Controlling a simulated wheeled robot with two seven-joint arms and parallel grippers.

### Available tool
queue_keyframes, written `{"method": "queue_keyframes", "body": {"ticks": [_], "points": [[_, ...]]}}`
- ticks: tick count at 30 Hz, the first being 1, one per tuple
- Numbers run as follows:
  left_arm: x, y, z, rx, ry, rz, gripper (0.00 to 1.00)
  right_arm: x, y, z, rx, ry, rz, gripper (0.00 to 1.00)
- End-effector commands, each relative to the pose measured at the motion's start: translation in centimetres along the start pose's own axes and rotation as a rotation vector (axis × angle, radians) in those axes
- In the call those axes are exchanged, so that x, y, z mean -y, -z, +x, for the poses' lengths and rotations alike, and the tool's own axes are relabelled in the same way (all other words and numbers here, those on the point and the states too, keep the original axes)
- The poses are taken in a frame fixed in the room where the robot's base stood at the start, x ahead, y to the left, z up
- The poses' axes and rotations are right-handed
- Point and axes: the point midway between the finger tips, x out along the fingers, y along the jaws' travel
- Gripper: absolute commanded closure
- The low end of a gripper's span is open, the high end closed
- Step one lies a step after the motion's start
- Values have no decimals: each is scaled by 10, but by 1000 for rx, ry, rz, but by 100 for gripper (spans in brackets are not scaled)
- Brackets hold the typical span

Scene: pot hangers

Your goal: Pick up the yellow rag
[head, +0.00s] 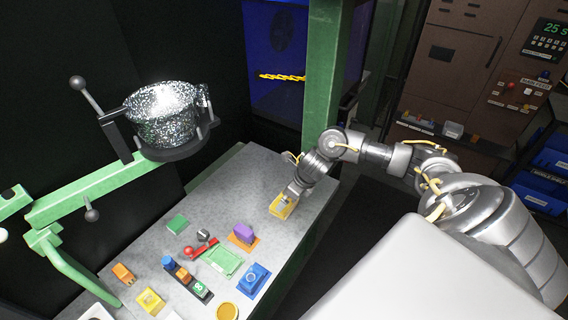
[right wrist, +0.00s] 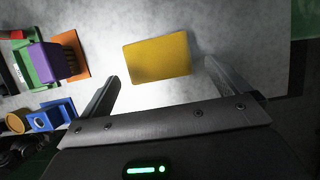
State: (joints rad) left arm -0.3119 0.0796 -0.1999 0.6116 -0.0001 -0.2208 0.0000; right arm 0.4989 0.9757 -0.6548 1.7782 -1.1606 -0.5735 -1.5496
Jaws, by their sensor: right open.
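The yellow rag (head: 276,209) lies on the right part of the grey table top (head: 215,200), close to the table's right edge. In the right wrist view the rag (right wrist: 157,58) is a flat yellow rectangle. My right gripper (head: 287,199) points down at the rag and hides part of it in the head view. In the right wrist view the open, empty fingers of my right gripper (right wrist: 162,72) stand on either side of the rag's near edge. The rag lies ahead of and between the fingertips. My left gripper is not in view.
A purple block on an orange base (head: 243,234) and a blue block (head: 252,278) stand left of the rag. A green panel (head: 222,260) and several small coloured pieces lie farther left. A green post (head: 325,80) rises behind. A speckled pot (head: 165,115) hangs on a green arm.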

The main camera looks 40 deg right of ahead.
Motion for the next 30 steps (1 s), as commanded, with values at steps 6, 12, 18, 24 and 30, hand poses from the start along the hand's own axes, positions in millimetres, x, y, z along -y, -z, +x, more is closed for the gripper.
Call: {"method": "queue_keyframes", "body": {"ticks": [6, 12, 18, 24, 30], "points": [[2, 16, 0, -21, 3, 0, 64, 0, 0, 11, -1, 0, -2, 0], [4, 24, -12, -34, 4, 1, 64, -3, 0, 26, -3, -3, 3, 0], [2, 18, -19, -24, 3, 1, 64, -4, 0, 54, -1, -1, 1, 0], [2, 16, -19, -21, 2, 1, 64, -3, 0, 63, 0, 0, -2, 0], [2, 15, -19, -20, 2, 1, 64, -3, 0, 63, 0, 0, -2, 9]]}}
